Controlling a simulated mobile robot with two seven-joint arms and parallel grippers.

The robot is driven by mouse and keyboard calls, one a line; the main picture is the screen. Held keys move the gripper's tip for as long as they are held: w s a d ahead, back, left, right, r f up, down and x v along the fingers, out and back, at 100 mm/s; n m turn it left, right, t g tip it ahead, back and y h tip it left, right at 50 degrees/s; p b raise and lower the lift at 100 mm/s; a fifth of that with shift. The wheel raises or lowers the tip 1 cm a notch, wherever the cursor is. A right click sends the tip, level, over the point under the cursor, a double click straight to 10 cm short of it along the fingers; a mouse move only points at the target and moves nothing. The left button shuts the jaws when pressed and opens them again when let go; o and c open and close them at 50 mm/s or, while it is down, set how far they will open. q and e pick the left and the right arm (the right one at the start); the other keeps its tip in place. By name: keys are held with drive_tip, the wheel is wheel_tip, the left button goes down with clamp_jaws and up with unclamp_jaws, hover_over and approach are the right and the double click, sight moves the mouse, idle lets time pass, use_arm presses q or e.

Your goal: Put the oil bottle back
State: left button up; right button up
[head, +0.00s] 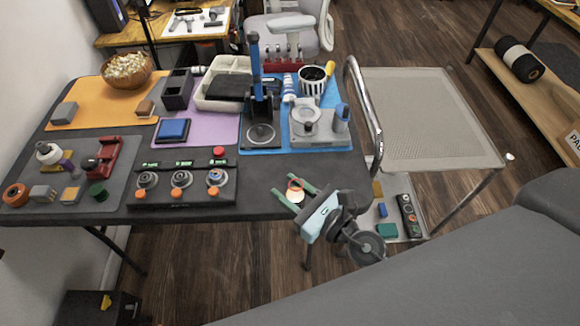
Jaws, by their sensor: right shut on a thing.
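My right gripper (296,195) is at the front right of the dark table (290,182), near its front edge, with green fingers on either side of a small round thing (295,193). This thing is cream with a red-orange ring, seen mostly from above. It looks like the oil bottle, but its lower part is hidden and I cannot be sure. The fingers are shut on it. My left gripper is not in view.
A blue mat (258,146) carries a press (262,100) and a grey device (318,126). A control panel (183,186) sits left of my right gripper. A mesh-topped cart (425,115) stands right of the table. The dark tabletop between panel and gripper is clear.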

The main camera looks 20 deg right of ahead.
drive_tip(key=w, duration=0.2)
drive_tip(key=w+d, duration=0.1)
drive_tip(key=w, duration=0.2)
drive_tip(key=w+d+f+b, duration=0.1)
drive_tip(key=w, duration=0.2)
drive_tip(key=shift+d, duration=0.2)
drive_tip(key=shift+w+d, duration=0.1)
drive_tip(key=shift+w, duration=0.35)
drive_tip(key=shift+w+d+f+b, duration=0.15)
drive_tip(key=shift+w+f+b, duration=0.05)
drive_tip(key=shift+w+b, duration=0.1)
wheel_tip(320, 180, down, 3)
drive_tip(key=shift+s+r+b, duration=0.1)
drive_tip(key=shift+b, duration=0.9)
drive_tip(key=shift+f, duration=0.25)
drive_tip(key=shift+r, duration=0.15)
drive_tip(key=shift+f+b, duration=0.25)
drive_tip(key=shift+b, duration=0.1)
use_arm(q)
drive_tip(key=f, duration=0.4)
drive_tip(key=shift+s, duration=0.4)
use_arm(e)
drive_tip(key=o, duration=1)
